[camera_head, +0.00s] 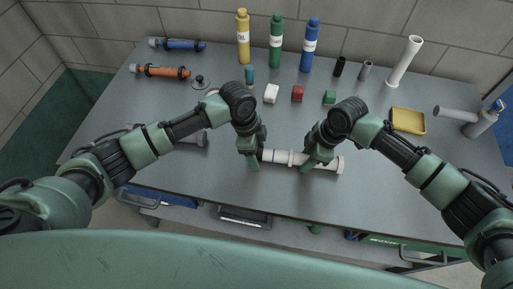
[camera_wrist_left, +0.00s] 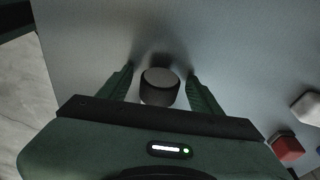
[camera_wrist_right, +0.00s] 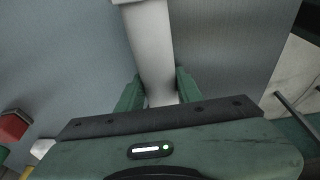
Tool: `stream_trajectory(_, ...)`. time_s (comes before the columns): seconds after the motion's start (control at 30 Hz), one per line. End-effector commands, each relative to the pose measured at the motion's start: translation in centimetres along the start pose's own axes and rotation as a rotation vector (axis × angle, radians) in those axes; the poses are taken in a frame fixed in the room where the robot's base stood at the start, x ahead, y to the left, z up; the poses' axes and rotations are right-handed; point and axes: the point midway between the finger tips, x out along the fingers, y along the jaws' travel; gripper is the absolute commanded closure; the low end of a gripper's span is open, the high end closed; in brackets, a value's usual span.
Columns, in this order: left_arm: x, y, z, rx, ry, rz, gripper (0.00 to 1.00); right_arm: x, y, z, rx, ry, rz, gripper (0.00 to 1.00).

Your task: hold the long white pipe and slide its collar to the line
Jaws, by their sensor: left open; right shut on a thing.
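The long white pipe (camera_head: 272,156) lies level over the table's front middle, with a raised ring, its collar (camera_head: 291,158), around it and a wider rim (camera_head: 340,165) at its right end. My right gripper (camera_head: 308,168) is shut on the pipe between collar and rim; the right wrist view shows the white pipe (camera_wrist_right: 152,45) between its fingers. My left gripper (camera_head: 253,162) is open at the pipe's left end. In the left wrist view a shaded, round-ended grey cylinder (camera_wrist_left: 160,85) sits between the spread fingers, with gaps at both sides. I cannot make out the line clearly.
White (camera_head: 271,93), red (camera_head: 297,93) and green (camera_head: 330,97) blocks stand behind the pipe. Yellow (camera_head: 243,40), green (camera_head: 276,42) and blue (camera_head: 310,48) bottles stand at the back. A yellow tray (camera_head: 408,121) lies right.

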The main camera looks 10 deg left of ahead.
Motion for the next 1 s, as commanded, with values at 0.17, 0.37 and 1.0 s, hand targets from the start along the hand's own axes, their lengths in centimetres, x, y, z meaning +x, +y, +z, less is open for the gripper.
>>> stream_trajectory(0.17,0.0,0.0,0.0,0.000,0.000,0.000,0.35,0.0,0.0,0.0,0.000,0.000,0.000,1.00)
stream_trajectory(0.37,0.0,0.0,0.0,0.000,0.000,0.001,0.88,0.0,0.0,0.0,0.000,0.000,0.000,1.00)
stream_trajectory(1.0,0.3,0.1,-1.6,0.000,0.004,0.002,0.91,0.0,0.0,-0.1,0.000,0.001,0.000,1.00)
